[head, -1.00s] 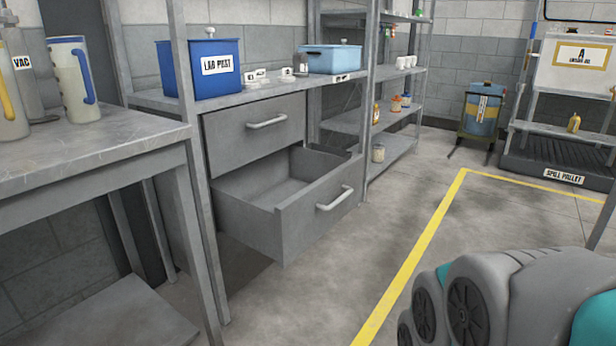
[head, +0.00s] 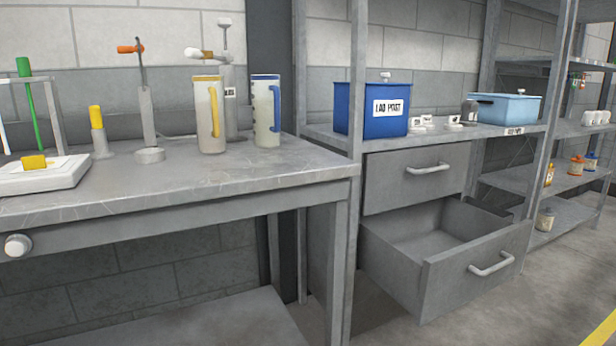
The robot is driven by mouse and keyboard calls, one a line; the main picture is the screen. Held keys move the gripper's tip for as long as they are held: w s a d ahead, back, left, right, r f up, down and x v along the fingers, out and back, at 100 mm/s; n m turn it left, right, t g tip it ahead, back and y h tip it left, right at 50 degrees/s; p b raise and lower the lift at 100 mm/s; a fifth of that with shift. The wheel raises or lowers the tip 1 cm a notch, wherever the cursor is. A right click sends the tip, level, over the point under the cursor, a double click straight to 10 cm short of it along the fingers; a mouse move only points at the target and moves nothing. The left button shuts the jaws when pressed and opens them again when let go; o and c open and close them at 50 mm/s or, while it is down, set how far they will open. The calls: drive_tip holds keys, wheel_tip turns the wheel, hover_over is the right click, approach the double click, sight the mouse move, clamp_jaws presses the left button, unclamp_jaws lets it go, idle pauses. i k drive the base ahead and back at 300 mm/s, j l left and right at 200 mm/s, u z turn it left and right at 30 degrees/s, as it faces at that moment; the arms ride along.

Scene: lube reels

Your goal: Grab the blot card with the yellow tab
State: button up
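A thin white sheet, which looks like the blot card (head: 58,166), lies on a pale flat block (head: 62,182) at the left end of the workbench. A small yellow tab (head: 33,162) stands up at its near side. Its left end is close to the picture edge. My gripper is not in view, so I cannot see its state.
The grey workbench (head: 220,180) also holds a stand with a green stick (head: 30,100), a yellow-topped post (head: 97,125) and two jugs with yellow (head: 212,115) and blue handles (head: 266,110). To the right, a lower drawer (head: 470,270) stands open below a blue box (head: 375,110).

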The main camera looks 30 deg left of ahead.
sight(37, 163)
drive_tip(key=u, duration=2.45)
drive_tip(key=j+z, duration=0.15)
drive_tip(key=z, duration=0.4)
drive_tip(key=j+z, duration=0.4)
drive_tip(key=j, duration=0.6)
drive_tip(key=j+z, duration=0.4)
drive_tip(key=j, duration=0.6)
